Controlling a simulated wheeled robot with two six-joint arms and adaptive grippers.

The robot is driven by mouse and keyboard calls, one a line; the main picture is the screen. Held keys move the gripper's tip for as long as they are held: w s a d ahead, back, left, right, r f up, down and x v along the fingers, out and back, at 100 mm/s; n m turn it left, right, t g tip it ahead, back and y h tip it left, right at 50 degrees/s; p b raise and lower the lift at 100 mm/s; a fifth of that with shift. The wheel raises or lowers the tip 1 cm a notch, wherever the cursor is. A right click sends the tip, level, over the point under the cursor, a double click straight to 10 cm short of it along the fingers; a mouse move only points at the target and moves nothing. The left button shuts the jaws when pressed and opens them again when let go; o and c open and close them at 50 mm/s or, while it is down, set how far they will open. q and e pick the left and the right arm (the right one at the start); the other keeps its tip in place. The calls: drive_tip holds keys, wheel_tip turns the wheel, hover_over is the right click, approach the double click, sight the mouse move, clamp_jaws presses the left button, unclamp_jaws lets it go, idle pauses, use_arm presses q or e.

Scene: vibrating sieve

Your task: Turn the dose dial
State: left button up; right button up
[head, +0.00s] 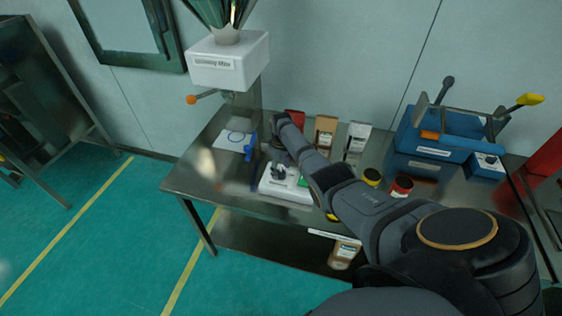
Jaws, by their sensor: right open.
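A low white unit (290,193) sits on the steel table. Small dark parts show on its top, and I cannot make out which is the dose dial, which may be hidden by my gripper. My right arm reaches in from the lower right across the table. My right gripper (279,170) points down over the white unit and is open. It is small and dark here, so I cannot tell whether its fingers touch anything. My left gripper is not in view.
A white mill head (229,62) with an orange-tipped handle (192,99) stands at the back left. A blue device (440,141) and small blue box (484,166) stand at the right. Pouches and jars stand behind my arm. A paper sheet (232,139) lies on the steel table (205,173).

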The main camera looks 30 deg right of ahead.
sight(281, 172)
wheel_tip(281, 172, up, 11)
drive_tip(key=shift+f, duration=0.1)
idle(0.5)
